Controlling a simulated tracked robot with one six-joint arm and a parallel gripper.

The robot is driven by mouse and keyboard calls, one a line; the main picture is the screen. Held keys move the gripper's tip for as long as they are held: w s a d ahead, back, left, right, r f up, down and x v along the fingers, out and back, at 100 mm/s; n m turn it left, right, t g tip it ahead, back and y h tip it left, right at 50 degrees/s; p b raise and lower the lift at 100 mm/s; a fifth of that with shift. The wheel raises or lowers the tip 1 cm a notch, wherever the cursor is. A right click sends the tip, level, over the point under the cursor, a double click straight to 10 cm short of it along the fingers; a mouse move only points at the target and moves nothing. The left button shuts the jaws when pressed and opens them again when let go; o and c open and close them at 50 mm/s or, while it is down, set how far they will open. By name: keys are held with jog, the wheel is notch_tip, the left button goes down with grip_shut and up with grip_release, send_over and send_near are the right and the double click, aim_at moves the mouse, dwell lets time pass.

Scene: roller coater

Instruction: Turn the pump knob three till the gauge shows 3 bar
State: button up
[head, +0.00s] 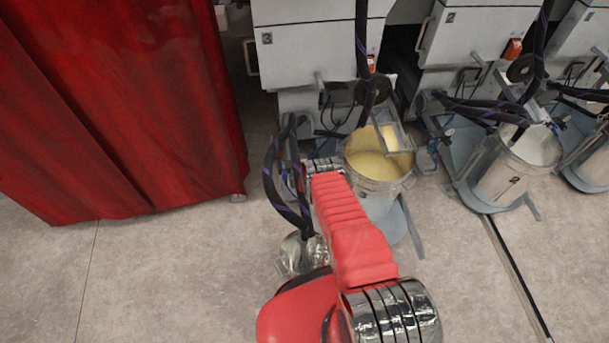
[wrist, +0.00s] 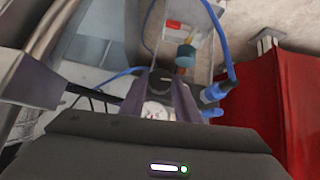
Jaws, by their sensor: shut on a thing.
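In the wrist view my gripper (wrist: 160,92) reaches away from the camera, its two dark fingers closed on a dark round knob (wrist: 161,77). A small white-faced gauge (wrist: 156,111) shows just below the knob, between the fingers. Its needle and numbers are too small and blurred to read. In the head view my red-sleeved arm reaches toward the unit marked 3 (head: 310,48). My gripper, the knob and the gauge are hidden there behind my arm and the hoses.
A bucket of yellow liquid (head: 352,193) stands right of my arm. Another bucket (head: 503,180) is farther right. Dark hoses (head: 361,40) hang nearby. A red curtain (head: 120,110) fills the left. Blue tubes (wrist: 222,45) run near my fingers.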

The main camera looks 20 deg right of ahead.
jog(key=shift+w+r+y, duration=0.15)
jog(key=shift+r+y, duration=0.05)
jog(key=shift+y, duration=0.2)
dwell(0.3)
jog(key=o, duration=1)
jog(key=shift+f, duration=0.15)
jog(key=shift+o, duration=0.2)
jog(key=shift+s, duration=0.25)
jog(key=v, duration=1.3)
jog(key=shift+s, duration=0.25)
